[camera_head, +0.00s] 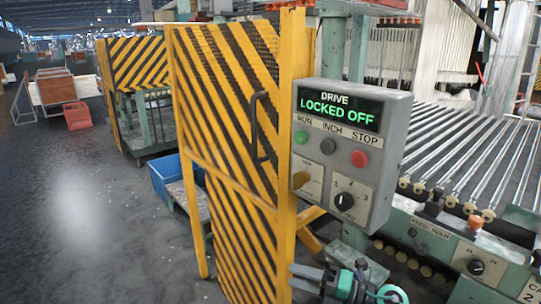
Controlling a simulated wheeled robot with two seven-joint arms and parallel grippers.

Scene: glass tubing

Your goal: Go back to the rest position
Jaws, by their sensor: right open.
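My right gripper (293,276) shows at the bottom edge, right of centre, with its dark fingers pointing left. It is open, with nothing seen between the fingers. It is in front of the lower part of a yellow-and-black striped guard gate (238,150) and below a grey control box (352,150). My left gripper is not in view.
The control box has green, grey and red buttons and a rotary knob (344,201). Machine rollers (470,160) and a lower panel (440,240) fill the right. A blue crate (163,180) stands behind the gate. The floor at left (90,220) is clear.

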